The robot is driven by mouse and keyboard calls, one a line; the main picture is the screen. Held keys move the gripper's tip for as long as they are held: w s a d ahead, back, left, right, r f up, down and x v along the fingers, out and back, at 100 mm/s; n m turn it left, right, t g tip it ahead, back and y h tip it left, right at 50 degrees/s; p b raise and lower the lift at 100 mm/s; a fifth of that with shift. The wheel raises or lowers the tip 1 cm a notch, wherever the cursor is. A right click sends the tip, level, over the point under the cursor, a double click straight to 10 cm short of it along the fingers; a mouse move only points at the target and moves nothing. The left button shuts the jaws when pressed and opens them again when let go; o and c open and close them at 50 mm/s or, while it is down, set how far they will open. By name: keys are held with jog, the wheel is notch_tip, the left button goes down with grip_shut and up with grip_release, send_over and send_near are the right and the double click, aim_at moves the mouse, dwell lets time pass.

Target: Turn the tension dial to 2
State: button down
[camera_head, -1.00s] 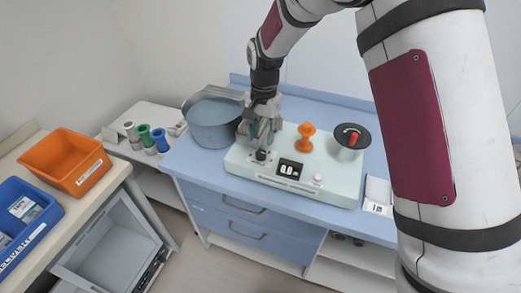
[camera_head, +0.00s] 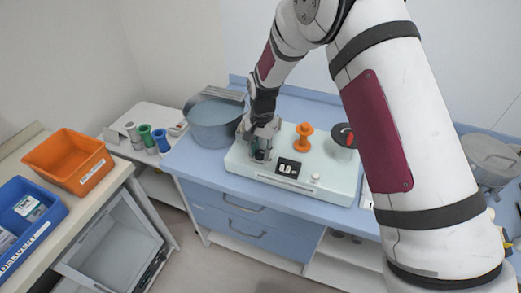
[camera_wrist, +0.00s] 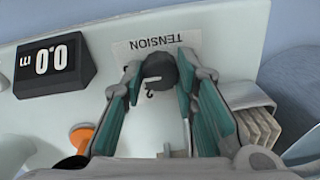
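The tension dial (camera_wrist: 160,71) is a round black knob on a pale machine (camera_head: 330,188), with an upside-down TENSION label (camera_wrist: 157,43) beside it. A printed 2 shows just below the knob in the wrist view. My gripper (camera_wrist: 159,68) points down over the dial, its teal-padded fingers on either side of the knob. The fingers look open, with a narrow gap at the left; contact at the right is unclear. In the head view my gripper (camera_head: 259,152) hides the dial. The dial's pointer is not clear.
A black display (camera_wrist: 54,64) reads 0.0 m, seen upside down. An orange spool-shaped piece (camera_head: 304,137) and a black disc with red (camera_head: 343,134) stand on the machine. A grey-blue pot (camera_head: 212,122) is close at its left. Orange (camera_head: 68,160) and blue (camera_head: 28,214) bins are farther left.

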aim_at(261, 151)
jog(key=shift+n, duration=0.3)
jog(key=n+b, duration=0.3)
jog(key=n, duration=0.2)
jog(key=shift+w+f+n, duration=0.1)
jog(key=shift+w+n, duration=0.05)
jog(key=shift+n, duration=0.15)
jog(key=n+b, duration=0.2)
jog(key=n, duration=0.3)
jog(key=shift+n, duration=0.3)
dwell(0.3)
jog(key=c, duration=1.5)
grip_release()
jog(key=shift+c, duration=0.2)
notch_tip(261, 151, up, 12)
jog(key=shift+d, duration=0.15)
